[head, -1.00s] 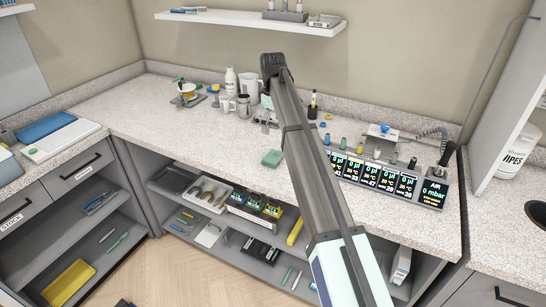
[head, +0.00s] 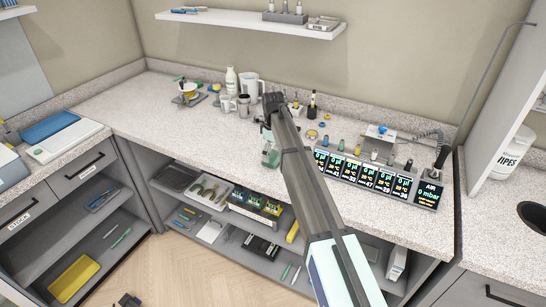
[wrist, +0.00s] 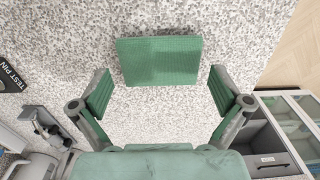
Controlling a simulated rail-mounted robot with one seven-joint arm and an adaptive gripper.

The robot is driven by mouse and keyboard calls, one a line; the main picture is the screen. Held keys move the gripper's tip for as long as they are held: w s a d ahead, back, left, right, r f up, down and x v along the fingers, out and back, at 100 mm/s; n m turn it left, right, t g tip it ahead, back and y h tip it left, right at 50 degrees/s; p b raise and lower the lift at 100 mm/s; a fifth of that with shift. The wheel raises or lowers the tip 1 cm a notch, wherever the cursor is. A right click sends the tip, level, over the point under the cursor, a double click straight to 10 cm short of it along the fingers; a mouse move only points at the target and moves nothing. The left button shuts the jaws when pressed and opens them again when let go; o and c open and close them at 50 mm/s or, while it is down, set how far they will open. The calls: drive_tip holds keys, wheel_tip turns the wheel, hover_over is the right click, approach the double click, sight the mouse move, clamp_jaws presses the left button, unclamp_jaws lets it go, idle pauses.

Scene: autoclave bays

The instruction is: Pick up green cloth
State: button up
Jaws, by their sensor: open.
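The green cloth (wrist: 158,61) is a flat rectangular pad lying on the speckled worktop, just beyond my fingertips in the wrist view. It also shows in the head view (head: 271,159), close below my gripper and partly covered by it. My gripper (wrist: 160,90) is open, with green finger pads spread a little wider than the cloth. Bare worktop shows between the fingers, and nothing is held. In the head view my gripper (head: 267,138) is small and partly hidden by my arm. The exact height above the worktop is hard to tell.
A beaker (head: 244,104), a white bottle (head: 231,79) and a jug (head: 250,86) stand behind and left of my gripper. A row of displays (head: 377,177) stands to the right. The worktop (head: 180,125) left of the cloth is clear. Its front edge is near the cloth.

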sight(273, 157)
drive_tip(key=shift+f, duration=0.95)
drive_tip(key=c, duration=0.6)
drive_tip(key=shift+c, duration=0.2)
wheel_tip(273, 157, up, 20)
drive_tip(key=b, duration=0.5)
drive_tip(key=shift+o, duration=1)
drive_tip(key=c, duration=0.3)
drive_tip(key=shift+r, duration=0.15)
drive_tip(key=shift+c, duration=0.2)
drive_tip(key=shift+p, duration=0.35)
